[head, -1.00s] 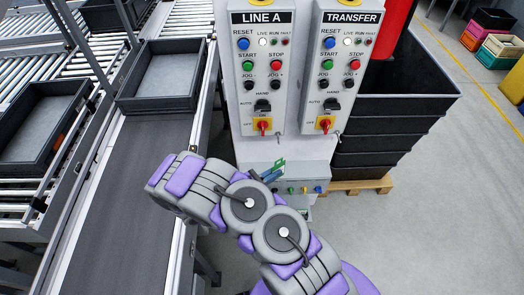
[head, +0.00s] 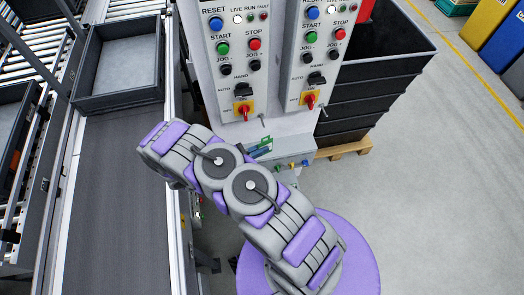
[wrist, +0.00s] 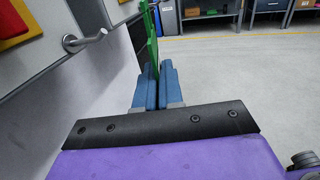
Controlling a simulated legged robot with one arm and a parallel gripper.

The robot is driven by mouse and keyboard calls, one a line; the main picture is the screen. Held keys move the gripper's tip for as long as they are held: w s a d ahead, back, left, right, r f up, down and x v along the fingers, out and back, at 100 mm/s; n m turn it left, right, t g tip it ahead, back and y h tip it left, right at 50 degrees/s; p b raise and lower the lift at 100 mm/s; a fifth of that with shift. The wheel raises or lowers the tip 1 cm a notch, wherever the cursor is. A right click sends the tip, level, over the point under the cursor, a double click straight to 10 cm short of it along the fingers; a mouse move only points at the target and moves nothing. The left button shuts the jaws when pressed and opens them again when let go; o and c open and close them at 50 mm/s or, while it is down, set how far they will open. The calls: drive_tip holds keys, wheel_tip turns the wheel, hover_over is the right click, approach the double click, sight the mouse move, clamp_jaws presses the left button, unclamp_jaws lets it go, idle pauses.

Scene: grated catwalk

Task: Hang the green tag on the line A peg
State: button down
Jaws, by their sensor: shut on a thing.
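My gripper (wrist: 152,88) is shut on the green tag (wrist: 153,40), which stands up edge-on between the blue fingers in the wrist view. In the head view, my gripper (head: 258,152) and a bit of the green tag (head: 267,143) show just below the Line A panel (head: 228,62), partly hidden by my arm. The Line A peg (head: 263,121) sticks out at the panel's lower right. A metal peg (wrist: 88,41) shows in the wrist view, left of the tag and apart from it; it appears to be the Line A one. It looks empty.
The Transfer panel (head: 318,55) with its own peg (head: 323,112) stands at right. A ledge with coloured buttons (head: 292,165) lies below. Black stacked bins (head: 365,100) stand behind on a pallet. A conveyor (head: 115,200) runs along the left. Floor at right is clear.

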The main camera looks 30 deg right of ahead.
drive_tip(key=shift+w+d+f, duration=0.15)
drive_tip(key=shift+w+d, duration=0.85)
drive_tip(key=shift+w, duration=0.05)
drive_tip(key=w+f+b, duration=0.1)
drive_tip(key=w, duration=0.5)
drive_tip(key=shift+d+b, duration=0.3)
drive_tip(key=shift+d, duration=0.15)
drive_tip(key=shift+w+d+f, duration=0.1)
drive_tip(key=shift+d, duration=0.05)
drive_tip(key=c, duration=1.2)
unclamp_jaws()
